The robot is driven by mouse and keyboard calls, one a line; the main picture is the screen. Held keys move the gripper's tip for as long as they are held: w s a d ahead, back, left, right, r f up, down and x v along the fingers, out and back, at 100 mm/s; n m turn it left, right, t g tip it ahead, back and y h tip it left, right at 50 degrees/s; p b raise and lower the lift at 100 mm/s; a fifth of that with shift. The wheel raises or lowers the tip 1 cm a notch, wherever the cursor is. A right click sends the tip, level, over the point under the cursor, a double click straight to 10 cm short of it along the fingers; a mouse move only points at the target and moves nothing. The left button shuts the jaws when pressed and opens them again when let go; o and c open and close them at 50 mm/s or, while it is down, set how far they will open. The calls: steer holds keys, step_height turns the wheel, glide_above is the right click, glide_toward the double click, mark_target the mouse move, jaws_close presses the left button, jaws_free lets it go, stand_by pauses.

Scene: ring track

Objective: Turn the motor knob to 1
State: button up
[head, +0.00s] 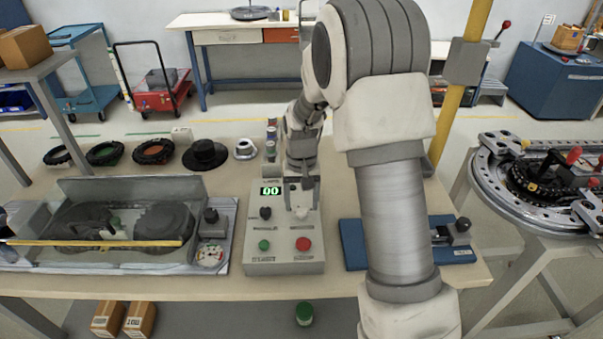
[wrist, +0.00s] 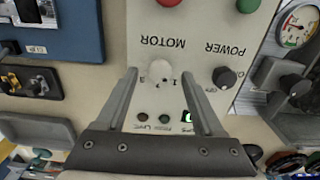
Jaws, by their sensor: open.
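The motor knob is a pale, whitish knob (wrist: 160,72) beside the MOTOR label on the light grey control panel (wrist: 145,20). In the head view the knob (head: 302,213) is on the right side of the control box (head: 283,258). My gripper (wrist: 159,76) is open, with one finger on each side of the knob; whether either finger touches it I cannot tell. In the head view my gripper (head: 301,195) points down over the box. The knob's setting is too unclear to read.
A black power knob (wrist: 224,77) is beside the motor knob. A red button (head: 303,244) and a green button (head: 264,245) are at the box's front. The display (head: 270,191) reads 00. A lidded machine (head: 120,235) is at left, a blue plate (head: 352,245) at right.

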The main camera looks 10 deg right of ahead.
mark_target(302, 210)
step_height(302, 210, up, 16)
steer(key=p, duration=0.1)
stand_by(0.4)
steer(key=s+r+t, duration=0.3)
steer(key=s+r, duration=0.5)
steer(key=s, duration=0.4)
steer(key=s+n+t, duration=0.2)
steer(key=s, duration=1.1)
steer(key=shift+s+t, duration=0.2)
steer(key=shift+t, duration=0.1)
steer(key=shift+a+f, duration=0.1)
steer(key=shift+a, duration=0.05)
